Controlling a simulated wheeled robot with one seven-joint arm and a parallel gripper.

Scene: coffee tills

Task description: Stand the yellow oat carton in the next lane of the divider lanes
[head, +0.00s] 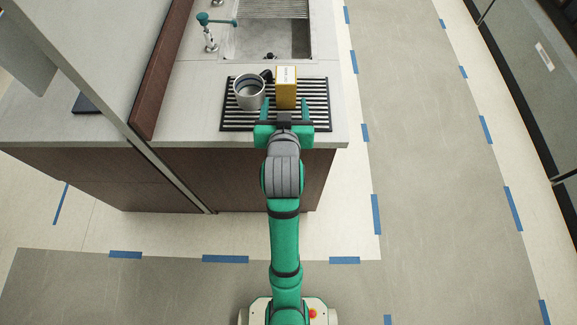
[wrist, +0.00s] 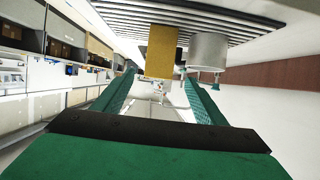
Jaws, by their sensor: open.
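The yellow oat carton (head: 287,95), with a white top, stands upright on a black slatted rack (head: 321,122) near the counter's front edge. My gripper (head: 285,102) is open at the carton's near side, one finger to each side of it. In the wrist view, which looks upside down, the carton (wrist: 161,50) lies between the two fingers of my gripper (wrist: 160,76), with a gap on both sides. I cannot tell how far the fingers reach past its near face. No divider lanes can be made out in either view.
A steel jug (head: 248,94) with a dark handle stands just left of the carton; it also shows in the wrist view (wrist: 208,52). A sink (head: 270,40) and a green-handled tap (head: 210,35) lie behind. A brown upright panel (head: 160,70) bounds the counter (head: 190,110) at left.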

